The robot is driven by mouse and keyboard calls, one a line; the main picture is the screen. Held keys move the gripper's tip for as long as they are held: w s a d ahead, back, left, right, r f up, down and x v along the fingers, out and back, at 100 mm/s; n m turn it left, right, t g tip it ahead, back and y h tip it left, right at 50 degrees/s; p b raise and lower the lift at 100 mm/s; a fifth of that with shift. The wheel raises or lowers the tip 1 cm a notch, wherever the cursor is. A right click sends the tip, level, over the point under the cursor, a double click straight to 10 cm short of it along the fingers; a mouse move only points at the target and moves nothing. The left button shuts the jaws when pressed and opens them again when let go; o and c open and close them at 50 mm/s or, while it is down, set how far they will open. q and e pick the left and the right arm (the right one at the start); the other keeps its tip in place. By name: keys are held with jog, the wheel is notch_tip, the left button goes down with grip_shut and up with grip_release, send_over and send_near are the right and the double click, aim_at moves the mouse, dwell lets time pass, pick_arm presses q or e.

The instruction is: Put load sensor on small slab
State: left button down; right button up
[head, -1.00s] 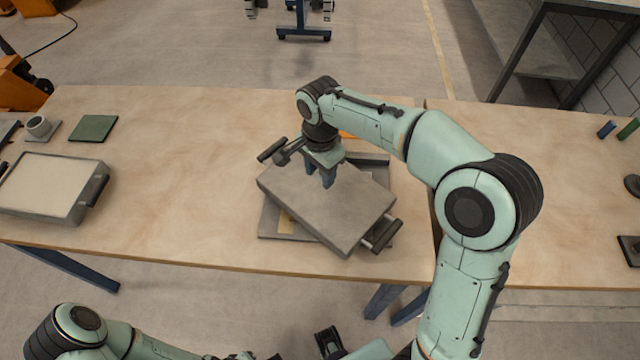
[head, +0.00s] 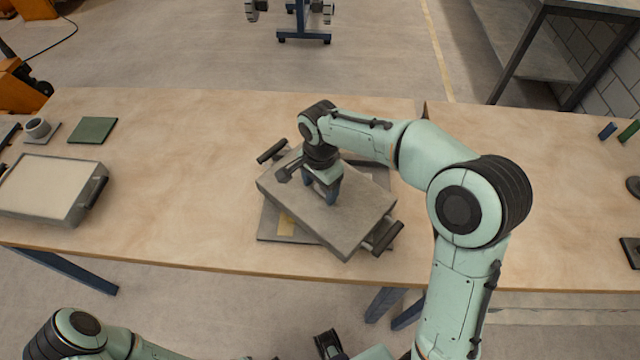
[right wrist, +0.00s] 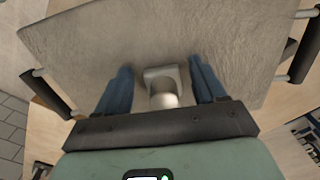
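A grey rough slab (head: 350,222) with a dark handle at each end lies on the middle of the table, set askew on a flat grey base (head: 268,222). It fills much of the right wrist view (right wrist: 230,35). The load sensor (right wrist: 165,87), a pale cylinder with a squarish base, is on the slab in the right wrist view. My right gripper (head: 320,192) is over the slab. Its blue fingers (right wrist: 162,85) are on either side of the sensor, with a gap at each side.
At the left are a pale-filled tray (head: 82,210) with a handle, a green plate (head: 93,130) and a small grey cup-like piece (head: 38,127). The table between them and the slab is clear. A seam divides the table right of the slab.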

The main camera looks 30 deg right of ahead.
aim_at(320, 191)
jog(key=shift+r, duration=0.2)
pick_arm(q)
jog(key=shift+w+r+p, duration=0.3)
jog(key=shift+r+p, duration=0.25)
jog(key=shift+r, duration=0.05)
jog(key=shift+w+r+p, duration=0.25)
jog(key=shift+r+p, duration=0.25)
jog(key=shift+r, duration=0.05)
pick_arm(e)
notch_tip(320, 191, up, 12)
pick_arm(q)
jog(key=shift+s, duration=0.15)
pick_arm(e)
jog(key=shift+f, duration=0.1)
